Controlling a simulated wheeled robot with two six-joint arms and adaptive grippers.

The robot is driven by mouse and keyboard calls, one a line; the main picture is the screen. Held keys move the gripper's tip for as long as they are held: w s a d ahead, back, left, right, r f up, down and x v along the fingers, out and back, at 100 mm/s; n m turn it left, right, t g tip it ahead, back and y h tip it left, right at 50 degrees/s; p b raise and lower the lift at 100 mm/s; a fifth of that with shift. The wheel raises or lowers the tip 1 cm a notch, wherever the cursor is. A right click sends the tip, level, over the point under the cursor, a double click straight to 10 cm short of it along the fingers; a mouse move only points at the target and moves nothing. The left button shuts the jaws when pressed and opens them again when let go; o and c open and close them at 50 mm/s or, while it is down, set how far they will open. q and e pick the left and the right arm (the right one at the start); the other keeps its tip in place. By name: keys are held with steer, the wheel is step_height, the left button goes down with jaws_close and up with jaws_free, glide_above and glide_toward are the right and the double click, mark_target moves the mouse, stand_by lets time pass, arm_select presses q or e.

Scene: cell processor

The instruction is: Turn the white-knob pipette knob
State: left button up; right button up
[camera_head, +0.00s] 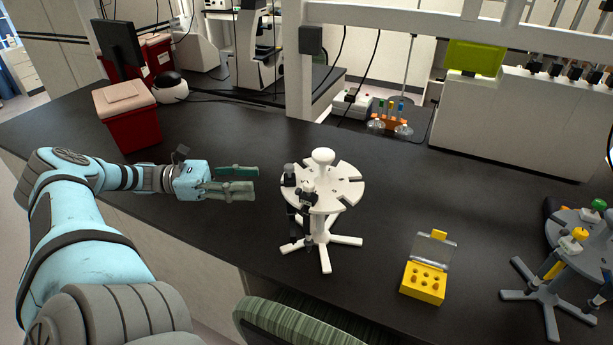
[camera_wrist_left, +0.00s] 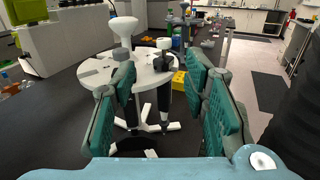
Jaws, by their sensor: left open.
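A white round pipette stand (camera_head: 349,187) stands upright on the black bench, with a white knob on its central post. A dark pipette with a white knob (camera_head: 308,184) hangs at its front left rim. That white knob also shows in the left wrist view (camera_wrist_left: 164,43), between and beyond the fingertips. A pipette with a dark top (camera_head: 289,170) hangs beside it on the left. My left gripper (camera_head: 256,181) is open and empty, left of the stand and apart from it, fingers toward it. In the left wrist view its green-padded fingers (camera_wrist_left: 160,70) frame the stand.
A yellow tip box (camera_head: 424,284) with a raised clear lid sits right of the stand. A grey pipette stand (camera_head: 548,287) is at the far right. A red bin (camera_head: 133,128) stands behind my left arm. A green striped chair (camera_head: 285,322) is at the front bench edge.

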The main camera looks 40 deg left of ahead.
mark_target(309, 184)
arm_select(q)
steer(key=b+x, duration=0.1)
steer(key=x, duration=0.3)
steer(key=b+x, duration=0.2)
steer(key=x, duration=0.3)
steer(key=b+x, duration=0.1)
steer(key=x, duration=0.3)
steer(key=shift+d+f+b, duration=0.3)
steer(key=shift+d+b, duration=0.1)
steer(key=shift+d, duration=0.1)
steer(key=shift+r, duration=0.1)
